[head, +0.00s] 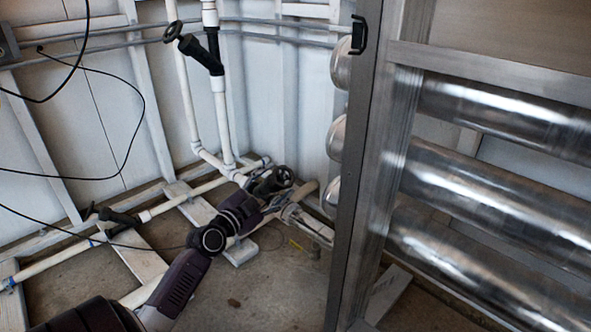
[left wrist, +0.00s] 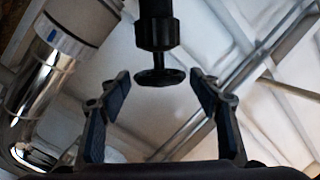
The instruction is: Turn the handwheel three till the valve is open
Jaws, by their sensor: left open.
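A small black handwheel (left wrist: 160,76) on a black valve stem (left wrist: 158,32) shows in the left wrist view, at the upper middle. In the head view a dark handwheel (head: 272,181) sits low near the wall, by the white pipes. My left gripper (head: 270,200) reaches this spot from the lower left. Its fingers are open, one on each side of the wheel in the left wrist view (left wrist: 159,82), with visible gaps. I cannot tell how far the wheel lies in depth from the fingertips. The arm hides part of the valve. My right gripper is out of view.
Another black valve with a handwheel (head: 173,31) is on the upright pipes, and a black-handled valve (head: 118,217) lies low at left. A metal frame (head: 362,170) with large shiny cylinders (head: 490,195) blocks the right side. Black cables (head: 130,95) hang at left.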

